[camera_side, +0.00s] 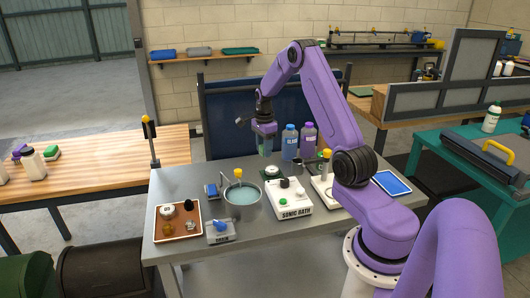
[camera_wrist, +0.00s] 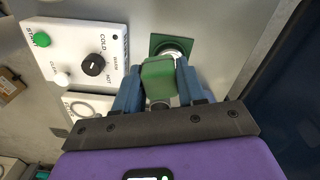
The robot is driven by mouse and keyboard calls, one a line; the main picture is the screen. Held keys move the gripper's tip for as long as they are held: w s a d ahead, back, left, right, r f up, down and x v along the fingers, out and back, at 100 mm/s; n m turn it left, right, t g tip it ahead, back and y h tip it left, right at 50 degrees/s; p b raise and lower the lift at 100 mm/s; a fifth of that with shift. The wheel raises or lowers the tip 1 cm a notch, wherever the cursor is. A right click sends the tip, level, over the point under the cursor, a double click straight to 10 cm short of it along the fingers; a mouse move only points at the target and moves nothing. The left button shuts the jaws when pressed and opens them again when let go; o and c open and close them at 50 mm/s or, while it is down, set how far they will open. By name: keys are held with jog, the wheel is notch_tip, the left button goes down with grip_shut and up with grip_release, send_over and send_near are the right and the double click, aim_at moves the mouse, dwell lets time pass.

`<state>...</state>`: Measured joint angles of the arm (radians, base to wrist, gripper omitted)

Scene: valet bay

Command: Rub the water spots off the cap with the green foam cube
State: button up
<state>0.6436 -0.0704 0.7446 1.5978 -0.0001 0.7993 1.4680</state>
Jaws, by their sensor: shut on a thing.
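My gripper (camera_side: 264,140) is above the back of the grey table, fingers pointing down. In the wrist view my gripper (camera_wrist: 158,88) is shut on the green foam cube (camera_wrist: 157,72). The side view shows the cube only as a small patch of green between the fingers. A round, pale cap-like piece (camera_side: 272,170) sits on a dark green pad below the gripper. In the wrist view the pad (camera_wrist: 157,40) is partly covered by the cube and fingers. The cube appears to be above the pad, apart from it. Water spots cannot be made out.
The white sonic bath box (camera_side: 290,208) and a pot of water (camera_side: 242,212) stand in front. Blue (camera_side: 289,142) and purple (camera_side: 308,140) bottles stand close right of the gripper. A brown tray (camera_side: 178,232) lies front left; a blue tablet (camera_side: 392,183) lies right.

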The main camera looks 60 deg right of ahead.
jog(key=w+d+m, duration=0.1)
jog(key=d+m, duration=0.1)
jog(key=m, duration=0.2)
send_over(270, 170)
jog(key=w+a, duration=0.1)
jog(key=w, duration=0.1)
jog(key=shift+s+a+f, duration=0.1)
jog(key=shift+s+f, duration=0.05)
jog(key=shift+f, duration=1.6)
jog(key=shift+s+f, duration=0.1)
jog(key=shift+f, duration=1.6)
jog(key=shift+s+f, duration=0.1)
jog(key=shift+f, duration=0.85)
jog(key=shift+s+d, duration=0.55)
jog(key=shift+d, duration=0.15)
jog(key=shift+c, duration=0.4)
jog(key=shift+s+d, duration=1.4)
jog(key=shift+s, duration=0.1)
jog(key=shift+w+a, duration=2.05)
jog(key=shift+w, duration=0.05)
jog(key=shift+w+a+r, duration=0.1)
jog(key=shift+w+r, duration=0.05)
notch_tip(270, 170, up, 8)
